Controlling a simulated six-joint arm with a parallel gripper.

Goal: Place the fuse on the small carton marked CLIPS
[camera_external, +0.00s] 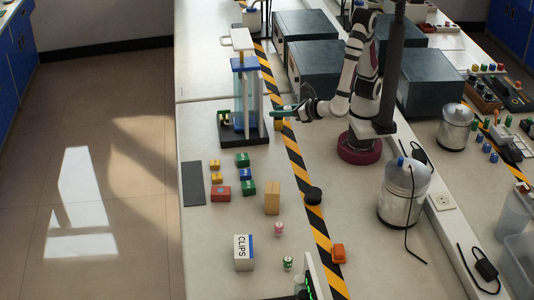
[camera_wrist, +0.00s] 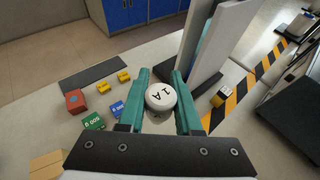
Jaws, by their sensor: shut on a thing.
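My gripper (camera_external: 282,109) has teal fingers and is raised beside the tall stand, above the striped tape. In the wrist view my gripper (camera_wrist: 162,98) is shut on the fuse (camera_wrist: 160,96), whose round white end marked 1 A shows between the fingertips. The fuse is too small to make out in the external view. The small carton marked CLIPS (camera_external: 243,254) is white and blue and stands near the front of the bench, well away from my gripper. The carton does not show in the wrist view.
The tall stand (camera_external: 238,98) with blue parts is close to my gripper. Small coloured blocks (camera_external: 246,173), a tan block (camera_external: 272,198), a pink-and-white can (camera_external: 279,229) and a green can (camera_external: 288,263) stand between or near the carton.

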